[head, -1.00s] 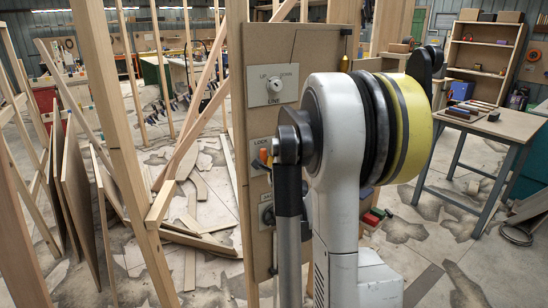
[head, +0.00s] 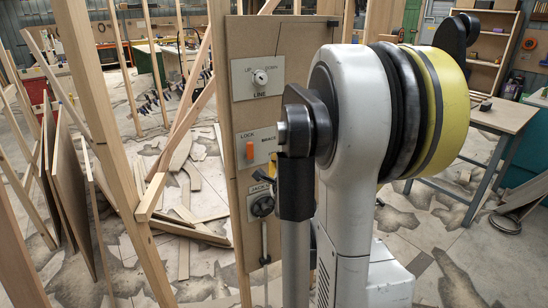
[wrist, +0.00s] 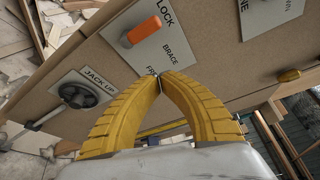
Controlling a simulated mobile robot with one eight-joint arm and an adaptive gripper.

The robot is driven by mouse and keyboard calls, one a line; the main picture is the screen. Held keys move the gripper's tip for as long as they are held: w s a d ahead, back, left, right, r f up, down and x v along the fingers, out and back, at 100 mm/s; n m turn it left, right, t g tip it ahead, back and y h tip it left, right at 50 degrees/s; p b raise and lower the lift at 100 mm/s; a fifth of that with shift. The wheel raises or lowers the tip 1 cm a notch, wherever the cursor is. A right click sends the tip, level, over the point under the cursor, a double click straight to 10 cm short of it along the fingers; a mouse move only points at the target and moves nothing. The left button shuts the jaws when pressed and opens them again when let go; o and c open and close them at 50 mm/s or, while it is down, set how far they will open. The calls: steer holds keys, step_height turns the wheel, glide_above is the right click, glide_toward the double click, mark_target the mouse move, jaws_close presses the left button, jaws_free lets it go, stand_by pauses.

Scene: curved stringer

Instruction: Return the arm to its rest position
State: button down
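My gripper (wrist: 158,80) is shut, its two yellow fingers meeting at the tips with nothing clearly held between them. It is in front of the panel, with its tips over the lower edge of the LOCK/BRACE plate in the wrist view; any gap is hard to judge. In the head view my arm stands right of the panel and hides most of the gripper. The orange lever (wrist: 140,33) sits beside the word LOCK; it also shows in the head view (head: 250,150). The gripper is apart from this lever.
The brown panel (head: 238,200) also carries a LINE key switch (head: 260,77) and a black JACK UP knob (wrist: 76,95). Wooden posts (head: 95,120) stand left of it. A workbench (head: 505,115) is at right. Loose boards lie on the floor behind.

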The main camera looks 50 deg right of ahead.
stand_by(0.5)
steer(key=w+a+n+g+y, duration=0.1)
steer(key=a+n+y, duration=0.7)
steer(key=a+n, duration=1.3)
steer(key=s+a+f+n+g+y, duration=0.1)
steer(key=s+a+f+n+g, duration=0.1)
steer(key=s+a+n, duration=0.2)
steer(key=s+a+f+n+g+y, duration=0.1)
steer(key=s+a+n, duration=0.3)
steer(key=s+a, duration=0.5)
steer(key=a+f+g, duration=0.1)
steer(key=a, duration=0.4)
steer(key=shift+s+a+n+g, duration=0.3)
steer(key=shift+s+g, duration=0.1)
